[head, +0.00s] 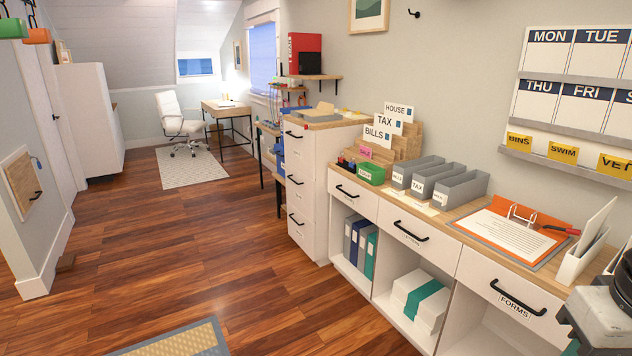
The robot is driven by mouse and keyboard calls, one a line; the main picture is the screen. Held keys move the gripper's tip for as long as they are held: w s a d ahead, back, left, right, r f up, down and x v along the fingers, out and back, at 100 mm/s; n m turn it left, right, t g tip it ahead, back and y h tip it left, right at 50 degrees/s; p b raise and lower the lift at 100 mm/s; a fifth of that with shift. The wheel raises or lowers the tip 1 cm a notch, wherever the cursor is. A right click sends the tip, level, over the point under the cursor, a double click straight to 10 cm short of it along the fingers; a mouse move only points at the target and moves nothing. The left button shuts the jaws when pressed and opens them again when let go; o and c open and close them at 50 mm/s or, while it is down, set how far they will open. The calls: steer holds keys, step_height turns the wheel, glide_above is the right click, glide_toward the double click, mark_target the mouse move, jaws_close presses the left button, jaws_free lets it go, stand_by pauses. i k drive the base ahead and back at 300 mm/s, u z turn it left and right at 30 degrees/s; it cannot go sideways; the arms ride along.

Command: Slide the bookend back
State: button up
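I cannot pick out a bookend for certain. A black upright piece (308,63), possibly a bookend, stands against a red binder or box (303,43) on the small wall shelf (314,77) at the back. In the open lower bay of the cabinet, several binders stand upright, among them a blue one (361,250) and a teal one (371,255); I see no clear bookend beside them. Part of my arm shows at the lower right edge. My gripper's fingertips are not visible.
The long white cabinet (478,270) runs along the right wall, its wooden top holding grey trays (460,188), a green box (371,173) and an orange clipboard (505,231). A tall drawer unit (301,209) stands beyond it. The wooden floor (190,260) is mostly clear.

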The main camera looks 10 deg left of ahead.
mark_target(309, 62)
steer(key=u, duration=0.8)
steer(key=i, duration=2)
steer(key=u, duration=0.2)
steer(key=i, duration=1.95)
steer(key=z, duration=0.6)
steer(key=i, duration=0.6)
steer(key=z, duration=0.2)
